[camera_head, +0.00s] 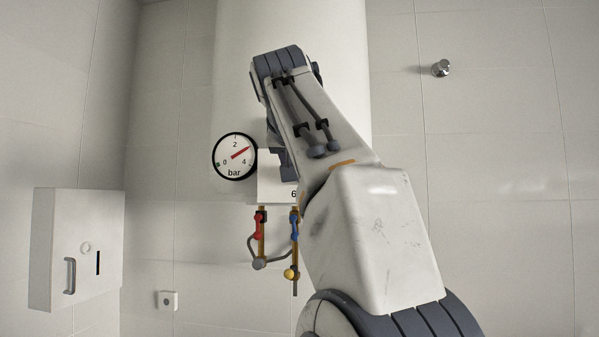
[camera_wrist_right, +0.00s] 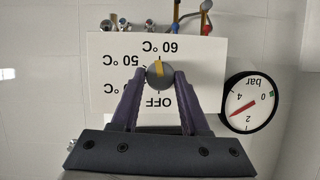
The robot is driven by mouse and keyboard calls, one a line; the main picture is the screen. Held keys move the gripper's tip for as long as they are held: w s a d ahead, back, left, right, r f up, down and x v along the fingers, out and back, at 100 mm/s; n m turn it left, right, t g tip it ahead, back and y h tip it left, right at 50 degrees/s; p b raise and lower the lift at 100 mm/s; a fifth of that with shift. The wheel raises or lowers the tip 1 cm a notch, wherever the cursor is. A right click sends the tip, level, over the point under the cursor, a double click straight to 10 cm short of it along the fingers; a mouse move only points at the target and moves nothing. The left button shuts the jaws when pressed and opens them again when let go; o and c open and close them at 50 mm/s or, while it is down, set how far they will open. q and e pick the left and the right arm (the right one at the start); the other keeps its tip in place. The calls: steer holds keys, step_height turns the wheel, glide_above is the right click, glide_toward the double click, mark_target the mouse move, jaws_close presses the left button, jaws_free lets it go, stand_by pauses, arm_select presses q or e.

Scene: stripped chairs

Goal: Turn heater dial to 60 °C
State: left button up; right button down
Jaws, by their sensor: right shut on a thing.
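The heater dial (camera_wrist_right: 160,82) is a round grey knob with a yellow stripe, on a white panel (camera_wrist_right: 105,75). The wrist view shows the panel upside down. The stripe runs upright on the knob's upper part, toward the "60 °C" print; "OFF" is below the knob, "50 °C" at left. My right gripper (camera_wrist_right: 160,78) has its two purple fingers closed on the knob's sides. In the head view my arm covers the dial and most of the panel (camera_head: 270,180). My left gripper is out of view.
A pressure gauge (camera_head: 234,156) sits beside the panel, also in the wrist view (camera_wrist_right: 249,101). Pipes with a red valve (camera_head: 259,222) and a blue valve (camera_head: 294,227) hang below. The white heater tank (camera_head: 232,60) stands behind. A white wall box (camera_head: 80,245) is at left.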

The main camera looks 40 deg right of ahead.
steer(key=shift+d+f+m+t+y+b, duration=0.1)
steer(key=shift+f+m+t+y+b, duration=0.2)
steer(key=shift+m, duration=0.4)
steer(key=shift+r, duration=0.1)
steer(key=shift+c, duration=2)
jaws_free()
steer(key=shift+r, duration=0.1)
steer(key=shift+s+r, duration=0.1)
steer(key=shift+s, duration=0.05)
steer(key=v, duration=1)
steer(key=shift+s, duration=0.15)
